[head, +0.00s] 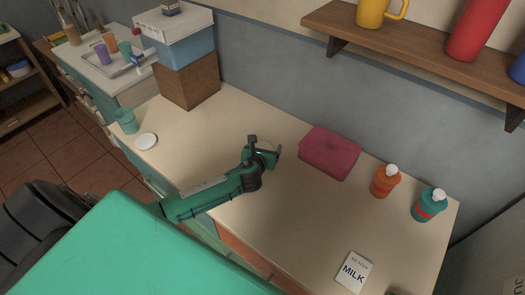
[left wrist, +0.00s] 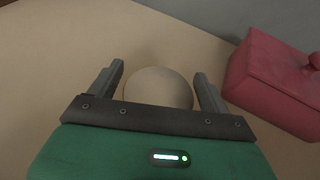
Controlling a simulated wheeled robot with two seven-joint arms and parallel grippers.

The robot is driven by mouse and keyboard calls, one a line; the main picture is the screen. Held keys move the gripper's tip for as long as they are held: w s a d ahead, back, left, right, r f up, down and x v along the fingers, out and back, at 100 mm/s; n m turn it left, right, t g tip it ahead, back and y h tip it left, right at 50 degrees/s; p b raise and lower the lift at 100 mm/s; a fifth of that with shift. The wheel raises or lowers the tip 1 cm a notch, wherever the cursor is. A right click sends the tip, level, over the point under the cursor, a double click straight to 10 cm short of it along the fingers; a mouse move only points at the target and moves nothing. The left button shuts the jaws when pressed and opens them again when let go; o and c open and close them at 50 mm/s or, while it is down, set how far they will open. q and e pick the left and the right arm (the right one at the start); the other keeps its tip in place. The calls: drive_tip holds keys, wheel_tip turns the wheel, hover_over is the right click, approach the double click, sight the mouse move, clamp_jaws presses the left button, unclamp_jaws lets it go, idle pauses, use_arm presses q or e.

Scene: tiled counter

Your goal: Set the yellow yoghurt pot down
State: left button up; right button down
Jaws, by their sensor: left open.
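My left gripper (head: 265,151) is over the middle of the counter. In the left wrist view its fingers (left wrist: 160,85) are spread apart, one on each side of a round, pale beige thing (left wrist: 158,88). This looks like the top of a pot standing on the counter, but no yellow shows on it, so I cannot confirm that it is the yoghurt pot. In the head view the gripper mostly hides it. I cannot tell whether either finger touches it. My right gripper is not in view.
A dark pink box (head: 330,152) lies right of my left gripper. Beyond it stand an orange bottle (head: 384,182) and a teal bottle (head: 428,206). A green cup (head: 126,121) and white disc (head: 146,141) are at left.

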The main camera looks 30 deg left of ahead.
use_arm(q)
drive_tip(key=shift+s+d+r, duration=0.1)
drive_tip(key=shift+s, duration=0.25)
drive_tip(key=b+v, duration=0.1)
drive_tip(key=v, duration=0.9)
drive_tip(key=shift+s, duration=0.25)
drive_tip(key=shift+o, duration=0.5)
drive_tip(key=shift+s+d+r, duration=0.15)
drive_tip(key=shift+s+r, duration=0.1)
drive_tip(key=shift+r, duration=0.05)
drive_tip(key=p+x, duration=0.2)
drive_tip(key=f+p+x, duration=0.1)
drive_tip(key=p+x, duration=0.2)
drive_tip(key=shift+s, duration=0.1)
drive_tip(key=shift+p+x, duration=1.1)
drive_tip(key=shift+x, duration=1.2)
drive_tip(key=shift+w, duration=0.4)
